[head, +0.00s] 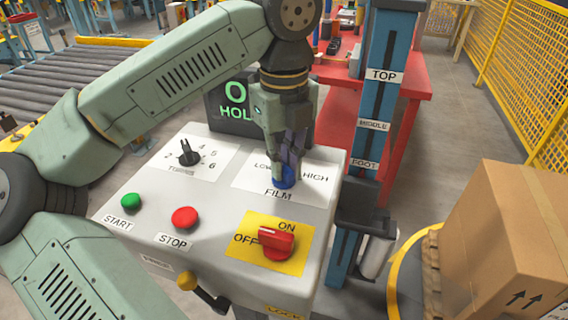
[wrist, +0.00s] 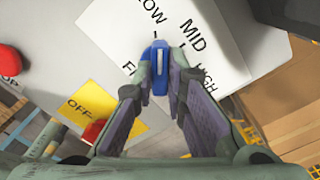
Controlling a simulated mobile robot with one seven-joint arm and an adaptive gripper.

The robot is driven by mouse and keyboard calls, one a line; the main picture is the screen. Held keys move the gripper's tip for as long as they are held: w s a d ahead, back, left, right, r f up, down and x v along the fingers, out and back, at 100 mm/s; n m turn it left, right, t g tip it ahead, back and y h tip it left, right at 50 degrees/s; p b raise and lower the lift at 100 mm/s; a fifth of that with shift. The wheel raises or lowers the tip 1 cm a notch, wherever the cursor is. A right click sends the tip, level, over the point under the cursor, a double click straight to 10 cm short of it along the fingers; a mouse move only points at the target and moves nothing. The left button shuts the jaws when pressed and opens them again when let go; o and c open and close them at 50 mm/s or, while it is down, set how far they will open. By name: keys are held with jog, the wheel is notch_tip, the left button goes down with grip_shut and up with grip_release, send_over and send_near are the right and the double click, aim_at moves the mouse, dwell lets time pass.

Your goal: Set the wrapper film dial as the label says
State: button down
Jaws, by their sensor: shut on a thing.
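The blue film dial (head: 283,180) is on a white plate marked LOW, HIGH and FILM on the grey control panel (head: 225,225). My gripper (head: 289,160) reaches down from above and is shut on the dial. In the wrist view the blue dial (wrist: 154,55) is between my two fingers (wrist: 156,78), with a white stripe along it. LOW, MID and HIGH show around it there. The stripe lies roughly towards a tick near LOW and MID; the exact setting is unclear. A cardboard box (head: 505,235) carries a white label (head: 557,312), cut off and unreadable.
The panel also holds a black turns dial (head: 188,153), a green START button (head: 131,201), a red STOP button (head: 185,217) and a red ON/OFF switch (head: 276,241). A dark screen (head: 229,112) stands behind. A blue column (head: 376,90) marked TOP, MIDDLE and FOOT stands right.

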aim_at(284, 165)
jog(key=m+b, duration=0.2)
jog(key=m, duration=0.3)
jog(key=shift+m+b, duration=0.4)
jog(key=shift+m, duration=2.1)
jog(key=c, duration=1.6)
grip_release()
notch_tip(284, 165, up, 8)
jog(key=shift+f, duration=0.2)
